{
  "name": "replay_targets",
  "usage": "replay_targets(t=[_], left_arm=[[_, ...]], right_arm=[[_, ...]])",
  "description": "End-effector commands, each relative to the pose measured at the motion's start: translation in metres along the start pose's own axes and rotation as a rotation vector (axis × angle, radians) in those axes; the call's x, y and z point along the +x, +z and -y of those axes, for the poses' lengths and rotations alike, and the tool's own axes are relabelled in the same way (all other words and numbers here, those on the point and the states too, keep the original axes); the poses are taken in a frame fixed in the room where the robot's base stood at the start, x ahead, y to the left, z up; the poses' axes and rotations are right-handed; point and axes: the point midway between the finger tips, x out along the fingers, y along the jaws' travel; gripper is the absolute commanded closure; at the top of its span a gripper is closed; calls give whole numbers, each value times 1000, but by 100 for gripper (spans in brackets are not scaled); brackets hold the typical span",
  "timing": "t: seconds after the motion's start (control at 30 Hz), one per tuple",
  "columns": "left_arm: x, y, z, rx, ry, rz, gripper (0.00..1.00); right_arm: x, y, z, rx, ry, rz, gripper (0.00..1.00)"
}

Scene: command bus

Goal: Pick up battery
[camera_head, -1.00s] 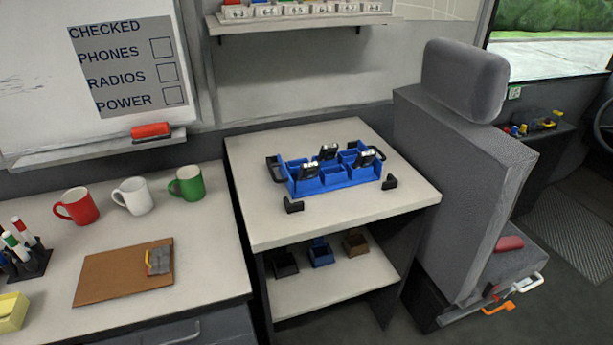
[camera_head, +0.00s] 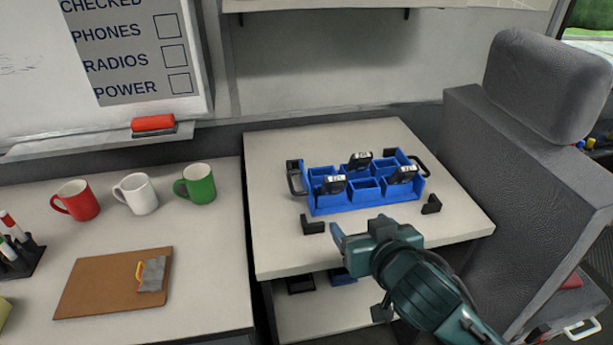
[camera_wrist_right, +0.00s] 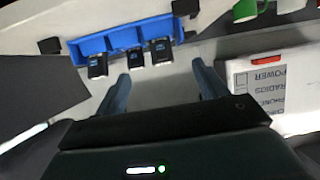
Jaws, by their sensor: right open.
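Several black batteries with white labels stand in a blue tray (camera_head: 345,207) on the small side table: one at the front left (camera_head: 335,185), one at the back (camera_head: 359,162) and one at the right (camera_head: 402,176). My right gripper (camera_head: 358,231) is open and empty, in front of the tray and apart from it. In the right wrist view, the open fingers (camera_wrist_right: 160,74) point toward the tray (camera_wrist_right: 90,45), where a left battery (camera_wrist_right: 97,67), a middle battery (camera_wrist_right: 135,58) and a right battery (camera_wrist_right: 161,53) show. My left gripper is out of view.
Black corner stops (camera_head: 313,226) stand around the tray. A grey seat (camera_head: 520,170) is close on the right. Red, white and green mugs (camera_head: 195,184) and a brown clipboard (camera_head: 90,285) are on the left desk. A shelf with small bins lies below the tray.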

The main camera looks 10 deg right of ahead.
Motion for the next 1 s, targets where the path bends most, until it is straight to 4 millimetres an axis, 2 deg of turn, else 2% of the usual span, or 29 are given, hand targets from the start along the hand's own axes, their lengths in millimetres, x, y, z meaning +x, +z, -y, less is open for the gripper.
replay_targets(t=[0.17, 0.5, 0.77, 1.0], left_arm=[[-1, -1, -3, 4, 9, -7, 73], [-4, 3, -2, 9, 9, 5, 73], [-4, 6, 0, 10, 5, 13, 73], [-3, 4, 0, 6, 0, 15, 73]], right_arm=[[1, -13, -6, 17, 32, -24, 28], [60, -15, -8, 19, 33, -23, 28], [80, -15, -8, 19, 31, -23, 28], [114, -16, -8, 17, 33, -23, 28]])
